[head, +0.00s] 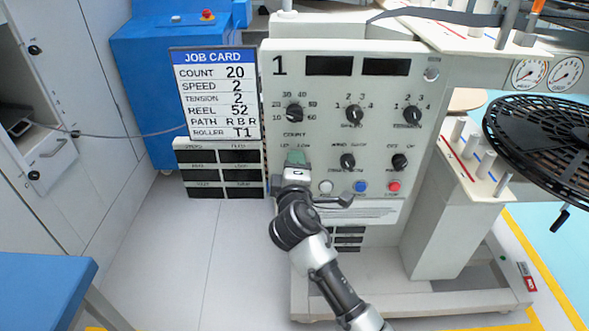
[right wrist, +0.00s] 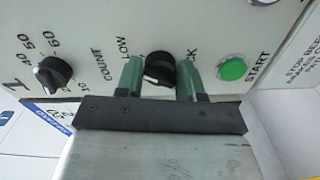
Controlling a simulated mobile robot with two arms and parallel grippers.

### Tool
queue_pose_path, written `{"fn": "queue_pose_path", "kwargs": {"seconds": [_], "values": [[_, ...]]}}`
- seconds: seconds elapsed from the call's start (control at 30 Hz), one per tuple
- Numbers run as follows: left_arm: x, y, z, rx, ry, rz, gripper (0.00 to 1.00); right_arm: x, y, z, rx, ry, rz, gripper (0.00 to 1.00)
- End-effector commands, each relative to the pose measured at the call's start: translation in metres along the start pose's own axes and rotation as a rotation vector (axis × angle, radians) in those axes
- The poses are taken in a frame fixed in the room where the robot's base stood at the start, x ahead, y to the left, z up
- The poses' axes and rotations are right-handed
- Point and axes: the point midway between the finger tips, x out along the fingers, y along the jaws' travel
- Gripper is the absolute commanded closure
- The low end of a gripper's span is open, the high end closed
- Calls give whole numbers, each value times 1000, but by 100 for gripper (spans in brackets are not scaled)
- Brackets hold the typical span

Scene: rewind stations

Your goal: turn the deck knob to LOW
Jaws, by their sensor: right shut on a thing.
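The deck knob (right wrist: 159,66) is a small black knob with a white mark on its face. It sits between the two green fingers of my right gripper (right wrist: 158,75) in the right wrist view. The fingers are shut on it, one on each side. The word LOW shows to the left of the knob; a label ending in K is partly hidden on the right. I cannot tell for sure which label the white mark points at. In the head view my right gripper (head: 297,160) is at the lower left of the grey panel (head: 340,130) and hides the knob. My left gripper is not in view.
The count knob (head: 294,113) is above my gripper, also seen in the right wrist view (right wrist: 52,73). A green START button (right wrist: 232,68) is close to the right finger there. Blue (head: 360,187) and red (head: 393,186) buttons sit lower right. A job card (head: 213,95) stands left.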

Motion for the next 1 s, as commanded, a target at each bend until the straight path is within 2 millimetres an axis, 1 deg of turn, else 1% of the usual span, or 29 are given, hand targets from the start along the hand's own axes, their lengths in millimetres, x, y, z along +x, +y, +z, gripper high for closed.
{"fn": "queue_pose_path", "kwargs": {"seconds": [0.2, 0.57, 0.6, 0.67, 0.7, 0.73, 1.0], "values": [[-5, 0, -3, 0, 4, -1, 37, 0, -1, 0, 31, 0, -2, 86], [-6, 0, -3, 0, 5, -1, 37, 0, -1, 0, 34, 0, -3, 86], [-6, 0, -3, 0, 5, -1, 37, 0, -1, 0, 34, 0, -3, 58], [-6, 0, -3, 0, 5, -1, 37, 0, -1, 0, 34, 0, -3, 48], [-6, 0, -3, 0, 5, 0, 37, 0, -1, 0, 33, 0, -3, 42], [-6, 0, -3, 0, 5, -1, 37, 0, -1, 0, 33, 0, -3, 39], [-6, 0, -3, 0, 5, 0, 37, -1, 0, 0, 32, 0, -1, 39]]}}
